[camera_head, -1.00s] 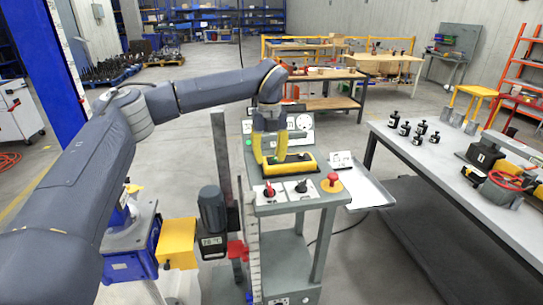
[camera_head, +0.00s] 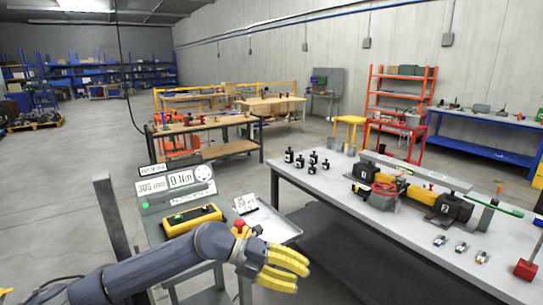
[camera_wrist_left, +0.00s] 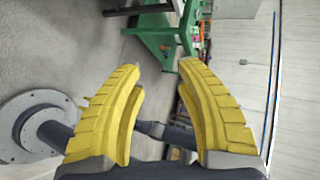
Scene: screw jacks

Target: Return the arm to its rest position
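My left arm comes in low from the left in the head view. Its left gripper (camera_head: 300,268), with ribbed yellow fingers, hangs in free space in front of the grey control console (camera_head: 150,215), left of the long workbench. In the left wrist view the two fingers of this gripper (camera_wrist_left: 160,67) stand apart with nothing between them, so it is open and empty. The arm covers part of the console's front. My right gripper is in neither view.
The console carries a digital display (camera_head: 168,184) and a yellow control box (camera_head: 193,220). A small tray (camera_head: 282,231) juts from its right side. The workbench (camera_head: 345,205) on the right holds several black pieces and a jack assembly with a red handwheel (camera_head: 384,189).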

